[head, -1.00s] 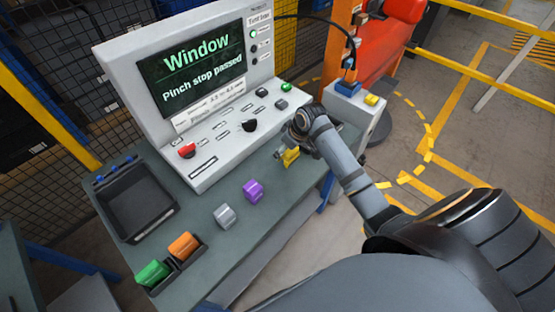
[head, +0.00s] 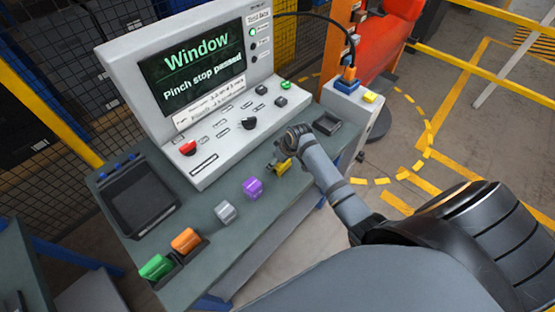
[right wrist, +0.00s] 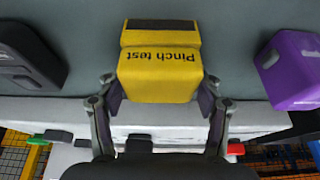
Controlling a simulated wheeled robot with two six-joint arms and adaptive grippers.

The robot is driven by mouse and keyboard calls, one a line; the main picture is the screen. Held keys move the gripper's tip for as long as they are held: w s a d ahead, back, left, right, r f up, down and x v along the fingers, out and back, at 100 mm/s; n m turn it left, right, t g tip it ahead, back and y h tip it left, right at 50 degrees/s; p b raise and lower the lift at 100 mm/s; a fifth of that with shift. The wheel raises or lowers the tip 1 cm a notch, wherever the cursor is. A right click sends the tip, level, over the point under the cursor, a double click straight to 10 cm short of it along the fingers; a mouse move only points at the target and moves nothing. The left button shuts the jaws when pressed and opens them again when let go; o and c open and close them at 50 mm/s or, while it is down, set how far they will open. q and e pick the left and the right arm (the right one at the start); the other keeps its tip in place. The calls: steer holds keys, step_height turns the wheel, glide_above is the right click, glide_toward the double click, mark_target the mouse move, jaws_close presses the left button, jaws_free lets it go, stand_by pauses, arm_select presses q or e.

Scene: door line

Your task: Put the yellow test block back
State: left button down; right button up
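The yellow test block (head: 284,166) is at the right end of the bench, beside the purple block (head: 252,187). In the right wrist view, the yellow block (right wrist: 160,74) bears the words "Pinch test" and a dark band. My right gripper (right wrist: 160,102) has a finger against each side of it, and appears shut on it. In the head view my right gripper (head: 290,155) partly covers the block. I cannot tell whether the block touches the bench. My left gripper is not in view.
A grey block (head: 225,212) stands left of the purple one. Orange (head: 185,240) and green (head: 156,267) blocks sit in a dark holder. A small dark tray (head: 327,123) looks empty. The console (head: 212,155) reads "Pinch stop passed". A large dark tray (head: 143,203) is at left.

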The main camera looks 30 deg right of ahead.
steer(key=shift+o, duration=1)
steer(key=shift+r, duration=0.15)
steer(key=v, duration=1.2)
steer(key=shift+b, duration=0.35)
steer(key=shift+w, duration=0.1)
